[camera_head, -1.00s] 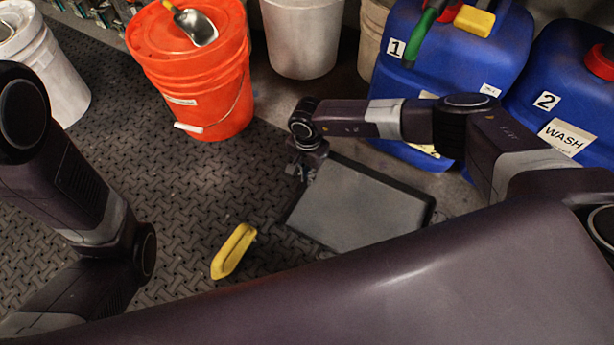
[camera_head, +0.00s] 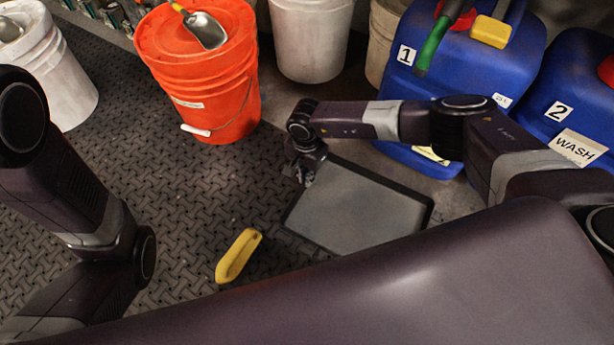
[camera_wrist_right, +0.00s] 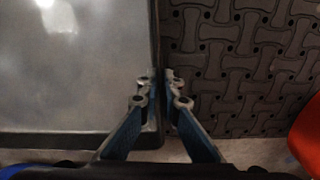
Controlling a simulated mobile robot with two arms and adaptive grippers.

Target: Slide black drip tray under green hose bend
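The black drip tray (camera_head: 365,210), with a grey inner face and dark rim, lies on the floor near the middle of the head view. It fills the left of the wrist view (camera_wrist_right: 70,85). My right gripper (camera_head: 304,172) is at the tray's left edge; in the wrist view its fingertips (camera_wrist_right: 157,80) are close together on either side of the rim, shut on it. The green hose bend (camera_head: 432,45) hangs at the front of blue jug 1 (camera_head: 462,75), beyond the tray. My left arm shows at left, but its gripper is out of view.
An orange bucket (camera_head: 205,85) with a metal scoop (camera_head: 205,30) on its lid stands beyond the gripper. A yellow object (camera_head: 238,255) lies left of the tray. Blue jug 2 (camera_head: 560,80) is at right. Bare floor (camera_head: 425,178) shows between tray and jug 1.

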